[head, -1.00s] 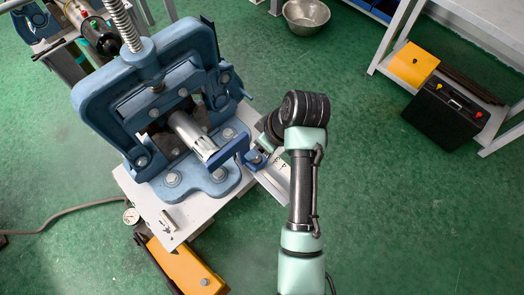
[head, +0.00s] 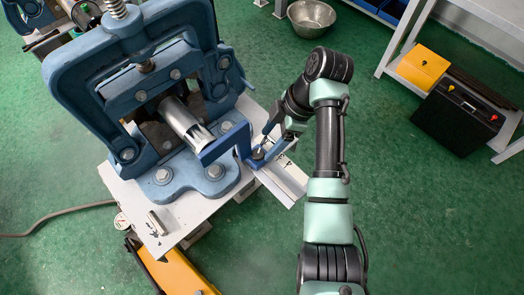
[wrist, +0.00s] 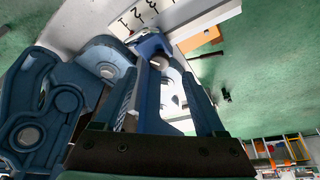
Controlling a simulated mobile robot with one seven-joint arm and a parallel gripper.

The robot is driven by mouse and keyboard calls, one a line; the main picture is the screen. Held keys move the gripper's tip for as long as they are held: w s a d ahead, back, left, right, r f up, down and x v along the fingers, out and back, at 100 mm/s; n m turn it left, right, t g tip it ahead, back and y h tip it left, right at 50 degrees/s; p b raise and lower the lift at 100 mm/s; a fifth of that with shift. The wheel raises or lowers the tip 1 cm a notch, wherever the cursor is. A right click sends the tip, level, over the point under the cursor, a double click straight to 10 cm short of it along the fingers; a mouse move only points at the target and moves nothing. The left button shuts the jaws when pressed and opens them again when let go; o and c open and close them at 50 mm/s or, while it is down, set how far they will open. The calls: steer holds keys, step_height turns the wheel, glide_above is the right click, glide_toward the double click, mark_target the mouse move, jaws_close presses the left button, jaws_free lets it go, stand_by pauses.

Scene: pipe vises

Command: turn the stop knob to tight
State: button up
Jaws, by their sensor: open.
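The blue stop (head: 226,143) sits at the open end of the grey pipe (head: 180,117), which the blue vise (head: 75,95) holds. A small dark knob (head: 257,154) shows on the stop's right end, above the white rail. My gripper (head: 266,142) is open and reaches down to this end of the stop from the right. In the wrist view my gripper (wrist: 160,72) has its two fingers spread, with blue stop parts (wrist: 152,43) near and between the tips. The knob is not clear there, and I cannot tell whether a finger touches it.
The white rail (head: 285,190) with printed numbers runs out to the lower right. The vise's heavy frame stands close on the left. A metal bowl (head: 311,17) and a black case (head: 460,115) are farther back.

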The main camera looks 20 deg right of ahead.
mark_target(259, 153)
steer(key=x, duration=0.5)
jaws_close()
stand_by(0.3)
